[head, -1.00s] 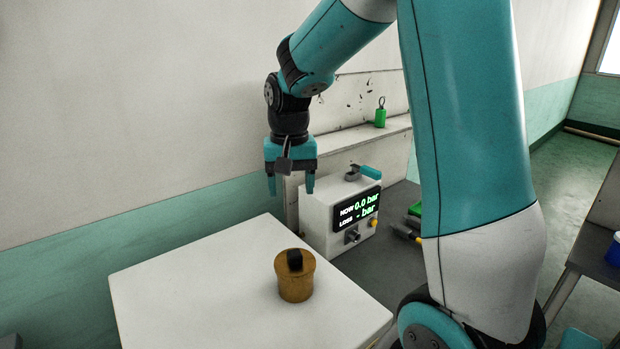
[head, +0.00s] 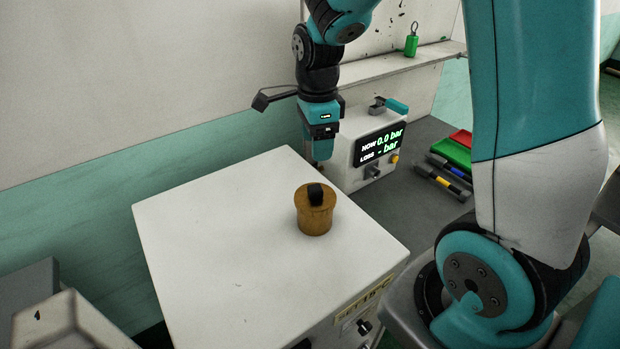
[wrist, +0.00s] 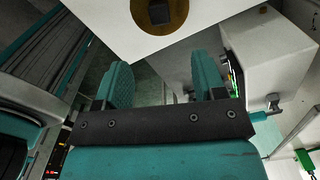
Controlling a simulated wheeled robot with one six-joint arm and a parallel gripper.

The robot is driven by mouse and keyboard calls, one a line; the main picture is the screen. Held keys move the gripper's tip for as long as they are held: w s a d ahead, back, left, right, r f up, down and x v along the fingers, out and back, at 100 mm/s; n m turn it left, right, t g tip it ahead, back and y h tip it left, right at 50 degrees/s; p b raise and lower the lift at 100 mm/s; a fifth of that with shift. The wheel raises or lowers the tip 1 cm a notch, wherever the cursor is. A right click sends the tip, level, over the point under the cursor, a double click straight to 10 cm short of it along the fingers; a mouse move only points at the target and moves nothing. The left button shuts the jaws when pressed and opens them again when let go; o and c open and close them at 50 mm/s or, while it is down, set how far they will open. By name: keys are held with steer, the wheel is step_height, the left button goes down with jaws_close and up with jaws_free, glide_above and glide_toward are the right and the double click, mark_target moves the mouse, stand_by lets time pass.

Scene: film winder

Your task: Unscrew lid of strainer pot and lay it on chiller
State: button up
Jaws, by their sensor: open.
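The strainer pot (head: 314,220) is a small brown pot standing upright on the white top of the chiller (head: 220,240). Its lid (head: 315,203) is on it and carries a black block-shaped knob (head: 316,193). In the wrist view the lid (wrist: 178,14) shows at the top edge, past the fingers. My gripper (head: 320,160) points down behind the pot, above the chiller's far edge and apart from the pot. In the wrist view my gripper (wrist: 165,80) has its two teal fingers spread, with nothing between them.
A white gauge box (head: 350,165) with a display stands close to my gripper. A green tray (head: 452,153), a red tray (head: 462,138) and pen-like tools (head: 440,178) lie on the dark bench. A green weight (head: 411,45) stands on the ledge. The chiller's left part is clear.

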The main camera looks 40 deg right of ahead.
mark_target(315, 187)
step_height(315, 187, down, 13)
steer(key=shift+r+p, duration=0.2)
steer(key=shift+p, duration=0.7)
steer(key=c, duration=1)
steer(key=shift+o, duration=0.4)
steer(key=shift+c, duration=0.9)
steer(key=n, duration=0.4)
steer(key=n, duration=0.2)
steer(key=shift+n, duration=1)
